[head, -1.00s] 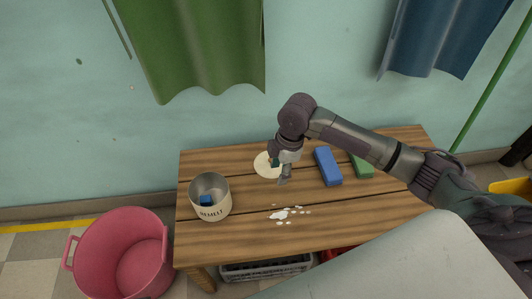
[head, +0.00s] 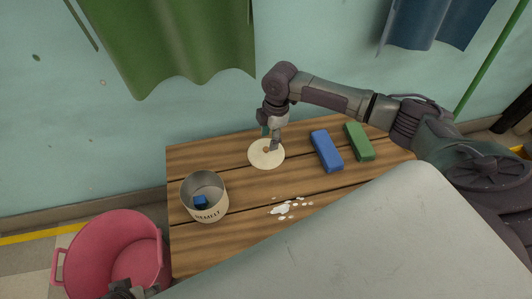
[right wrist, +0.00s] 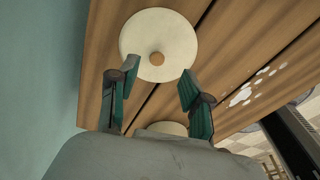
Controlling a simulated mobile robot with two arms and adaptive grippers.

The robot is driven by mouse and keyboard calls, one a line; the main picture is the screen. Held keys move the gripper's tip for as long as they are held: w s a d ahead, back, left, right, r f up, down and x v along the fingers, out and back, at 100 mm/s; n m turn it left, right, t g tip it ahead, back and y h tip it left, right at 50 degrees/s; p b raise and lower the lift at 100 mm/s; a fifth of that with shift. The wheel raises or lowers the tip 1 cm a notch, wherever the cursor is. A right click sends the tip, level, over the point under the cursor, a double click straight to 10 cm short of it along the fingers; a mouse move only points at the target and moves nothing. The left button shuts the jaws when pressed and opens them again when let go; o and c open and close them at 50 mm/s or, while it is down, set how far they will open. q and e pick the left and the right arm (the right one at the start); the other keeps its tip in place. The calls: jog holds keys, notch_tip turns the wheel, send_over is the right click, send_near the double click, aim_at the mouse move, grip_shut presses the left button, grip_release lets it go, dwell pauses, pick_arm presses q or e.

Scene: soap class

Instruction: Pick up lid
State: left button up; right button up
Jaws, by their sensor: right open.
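The lid (head: 257,161) is a round cream disc with a small wooden knob, lying flat on the wooden table. In the right wrist view the lid (right wrist: 177,30) lies ahead of the fingertips, with its knob (right wrist: 156,58) close to the line between them. My right gripper (head: 270,146) is over the lid, its fingers pointing down. In the right wrist view my right gripper (right wrist: 158,78) is open with nothing between its teal finger pads.
A blue block (head: 326,151) and a green block (head: 359,142) lie right of the lid. White spilled bits (head: 284,208) are near the table's front. A pink tub (head: 110,255) stands on the floor at the left. The wall is close behind the table.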

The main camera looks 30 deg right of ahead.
aim_at(266, 149)
jog(key=f, duration=0.1)
jog(key=f+b, duration=0.1)
jog(key=f, duration=0.2)
jog(key=shift+w+a+f+b, duration=0.1)
jog(key=shift+w+a+b, duration=0.1)
jog(key=shift+a+b, duration=0.15)
jog(key=shift+a+f, duration=0.1)
jog(key=shift+f, duration=0.35)
pick_arm(q)
jog(key=v, duration=0.3)
jog(key=shift+r, duration=0.1)
pick_arm(e)
grip_shut()
